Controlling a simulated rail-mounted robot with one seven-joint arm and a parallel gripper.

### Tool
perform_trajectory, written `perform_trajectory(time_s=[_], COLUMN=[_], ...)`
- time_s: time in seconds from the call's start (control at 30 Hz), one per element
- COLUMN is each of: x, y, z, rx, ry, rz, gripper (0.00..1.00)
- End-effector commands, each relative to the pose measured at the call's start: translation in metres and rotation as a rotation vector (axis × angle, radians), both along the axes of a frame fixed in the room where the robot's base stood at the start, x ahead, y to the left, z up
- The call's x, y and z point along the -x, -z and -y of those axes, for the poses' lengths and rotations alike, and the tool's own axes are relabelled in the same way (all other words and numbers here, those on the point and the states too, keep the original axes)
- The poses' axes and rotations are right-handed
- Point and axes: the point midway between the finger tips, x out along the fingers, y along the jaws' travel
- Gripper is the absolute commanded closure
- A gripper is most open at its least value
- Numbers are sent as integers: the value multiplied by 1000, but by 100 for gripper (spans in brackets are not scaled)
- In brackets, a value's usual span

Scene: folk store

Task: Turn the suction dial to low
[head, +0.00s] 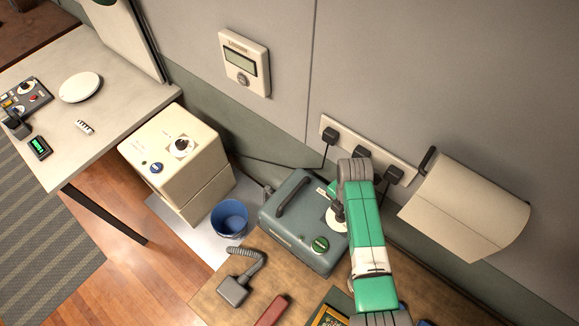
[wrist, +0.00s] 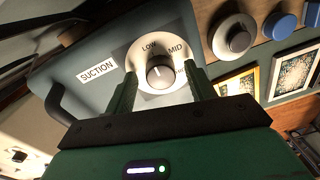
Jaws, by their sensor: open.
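The teal suction unit (head: 292,252) stands on the wooden bench with a dark handle on top. In the wrist view its suction dial (wrist: 160,74) is a grey knob on a white disc, beside a SUCTION label (wrist: 97,70). LOW and MID are printed along the disc's edge; a third label at right is partly hidden by a finger. I cannot tell clearly which mark the knob points to. My gripper (wrist: 161,80) is open, its two green fingers on either side of the knob with gaps between. In the head view the white dial disc (head: 335,222) is partly covered by my gripper.
A power strip (head: 372,152) with several plugs and a paper roll (head: 465,208) are on the wall behind. A blue bucket (head: 229,219) and cream cabinet (head: 174,150) stand left. A hose nozzle (head: 233,290) lies in front.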

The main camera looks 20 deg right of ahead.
Motion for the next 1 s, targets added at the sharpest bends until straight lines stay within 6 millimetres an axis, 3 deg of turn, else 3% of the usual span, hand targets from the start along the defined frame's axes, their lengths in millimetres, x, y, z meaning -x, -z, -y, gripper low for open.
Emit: perform_trajectory(time_s=[0.17, 1.0], x=[0, 4], y=[2, 5], z=[0, 1], rx=[0, -1], ry=[156, 1754], rz=[0, 1], gripper=[45, 45])
